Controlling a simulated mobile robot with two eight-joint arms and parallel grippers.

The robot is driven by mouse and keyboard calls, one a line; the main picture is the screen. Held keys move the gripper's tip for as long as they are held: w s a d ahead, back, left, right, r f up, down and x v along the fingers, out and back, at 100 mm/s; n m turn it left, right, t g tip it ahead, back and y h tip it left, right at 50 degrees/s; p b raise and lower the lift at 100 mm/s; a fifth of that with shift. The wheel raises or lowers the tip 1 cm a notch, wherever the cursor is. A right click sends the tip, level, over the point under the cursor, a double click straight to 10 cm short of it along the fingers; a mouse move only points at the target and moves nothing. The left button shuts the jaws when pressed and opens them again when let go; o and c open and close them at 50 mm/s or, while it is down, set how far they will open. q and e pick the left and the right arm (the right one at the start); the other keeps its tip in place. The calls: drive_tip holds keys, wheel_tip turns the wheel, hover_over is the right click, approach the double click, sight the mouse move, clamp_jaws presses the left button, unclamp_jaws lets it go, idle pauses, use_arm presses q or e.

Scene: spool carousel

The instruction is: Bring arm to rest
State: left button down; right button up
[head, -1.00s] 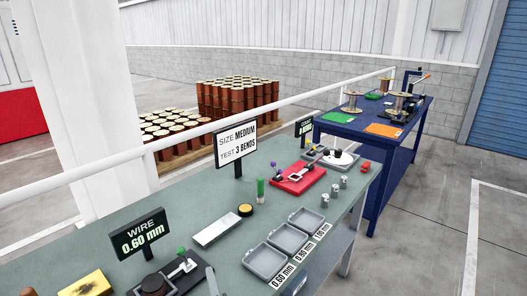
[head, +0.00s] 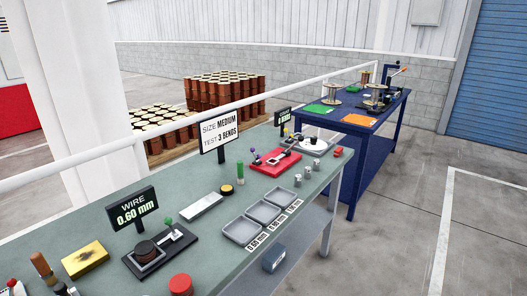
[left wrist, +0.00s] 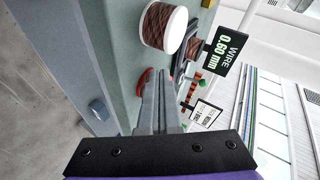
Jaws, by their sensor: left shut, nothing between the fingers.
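My left gripper (left wrist: 160,75) shows in the left wrist view with its grey fingers together and nothing between them. It hangs near the green-topped bench (left wrist: 124,60). A spool (left wrist: 166,27) with a pale flange and brown winding is beyond the fingertips, apart from them. A red rounded object (left wrist: 143,82) shows just left of the fingers, partly hidden by them. Neither gripper shows in the head view, and the right one is in no view. The bench top (head: 205,232) runs across the head view.
The bench carries a WIRE 0.60 mm sign (head: 133,209), a red button (head: 181,284), a black fixture (head: 160,252), grey trays (head: 241,233) and a red fixture (head: 275,162). A blue table (head: 381,132) stands behind. Open floor (head: 400,220) lies at right.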

use_arm(q)
drive_tip(key=s+d+f+n+g+h+p, duration=0.1)
drive_tip(key=s+d+n+g+h, duration=0.1)
drive_tip(key=s, duration=0.5)
drive_tip(key=s+d+f+n+g+h+p, duration=0.1)
drive_tip(key=s+d+f+n+g+h, duration=0.1)
drive_tip(key=s+n+h, duration=0.3)
drive_tip(key=s+d, duration=0.1)
drive_tip(key=s, duration=0.1)
drive_tip(key=shift+s+d+g, duration=0.2)
drive_tip(key=shift+s+g, duration=0.15)
drive_tip(key=shift+g, duration=0.05)
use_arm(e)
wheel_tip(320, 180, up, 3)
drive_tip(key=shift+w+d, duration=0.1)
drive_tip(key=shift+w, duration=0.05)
use_arm(q)
drive_tip(key=shift+r+n, duration=0.1)
drive_tip(key=shift+n, duration=0.2)
idle(0.6)
